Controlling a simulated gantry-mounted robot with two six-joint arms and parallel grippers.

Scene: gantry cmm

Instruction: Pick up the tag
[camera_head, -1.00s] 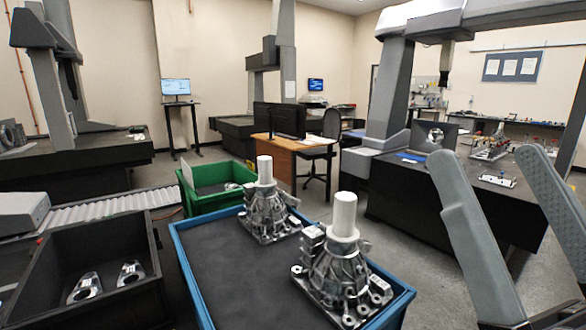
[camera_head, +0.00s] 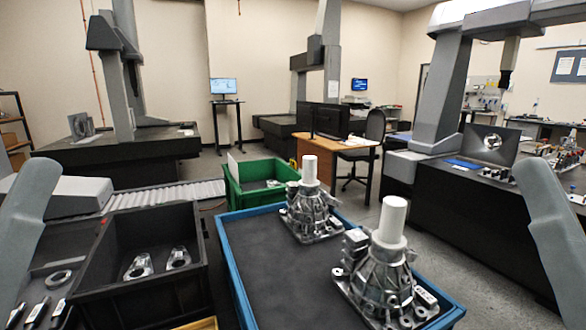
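I cannot tell for sure which thing is the tag. A small upright white card (camera_head: 234,166) shows at the left end of the green bin (camera_head: 262,198). Small white label-like patches show on the two metal castings, the nearer one (camera_head: 385,280) and the farther one (camera_head: 309,213). Each casting has a white cylinder on top, and both stand in the blue-rimmed cart (camera_head: 232,265). Grey parts of my arms rise at the left and right edges. Neither gripper's fingertips show, and nothing is seen held.
A black bin (camera_head: 150,291) with two metal brackets stands left of the cart. A roller conveyor (camera_head: 165,195) lies behind it. Loose parts lie at the lower left. The left half of the cart's dark surface is bare. A measuring machine's dark table (camera_head: 455,210) stands right.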

